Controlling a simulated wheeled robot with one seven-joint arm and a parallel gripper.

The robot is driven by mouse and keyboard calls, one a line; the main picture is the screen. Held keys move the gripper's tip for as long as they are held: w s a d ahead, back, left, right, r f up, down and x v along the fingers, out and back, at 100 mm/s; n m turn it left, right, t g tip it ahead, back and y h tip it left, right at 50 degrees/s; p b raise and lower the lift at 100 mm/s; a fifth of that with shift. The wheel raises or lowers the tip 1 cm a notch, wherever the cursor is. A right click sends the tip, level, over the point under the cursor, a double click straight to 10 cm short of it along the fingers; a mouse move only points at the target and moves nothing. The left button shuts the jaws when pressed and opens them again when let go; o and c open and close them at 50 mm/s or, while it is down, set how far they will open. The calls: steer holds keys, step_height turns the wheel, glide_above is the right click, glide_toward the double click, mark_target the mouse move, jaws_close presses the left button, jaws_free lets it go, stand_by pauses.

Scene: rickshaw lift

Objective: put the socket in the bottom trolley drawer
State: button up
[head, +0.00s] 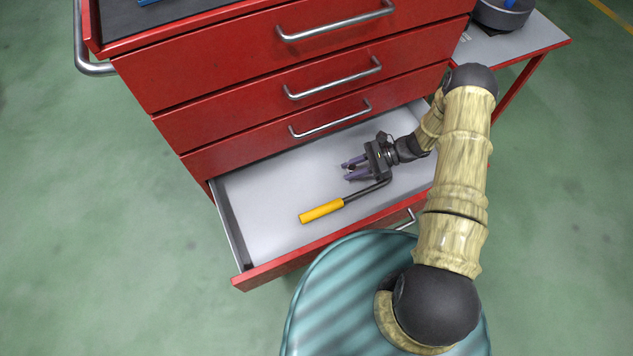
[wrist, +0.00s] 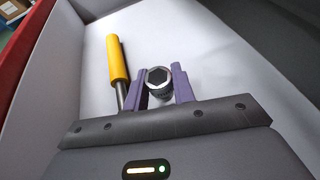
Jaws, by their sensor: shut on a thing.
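The red trolley (head: 230,75) has its lowest visible drawer (head: 265,215) pulled open, with a pale floor. My gripper (head: 354,169) is inside this drawer, over its middle. In the wrist view my gripper (wrist: 162,88) is shut on the socket (wrist: 158,80), a small metallic cylinder with a dark hexagonal opening, held between the purple fingers. In the head view the socket is mostly hidden by the fingers. I cannot tell whether it touches the drawer floor.
A yellow-handled tool (head: 321,211) with a dark shaft lies in the drawer close beside my gripper; it also shows in the wrist view (wrist: 117,60). Three shut drawers are above. The drawer's left part is clear. A small table (head: 515,42) stands at the upper right.

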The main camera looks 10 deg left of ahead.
steer(key=b, duration=0.3)
glide_above(301, 188)
steer(key=d, duration=0.1)
steer(key=shift+w, duration=0.15)
steer(key=shift+a, duration=0.1)
steer(key=f, duration=0.1)
steer(key=f+b, duration=0.1)
steer(key=a+f+b, duration=0.1)
steer(key=shift+s, duration=0.25)
steer(key=shift+f, duration=0.25)
steer(key=shift+f+b, duration=0.2)
steer(key=shift+b, duration=0.15)
steer(key=o, duration=1)
steer(key=shift+r, duration=0.1)
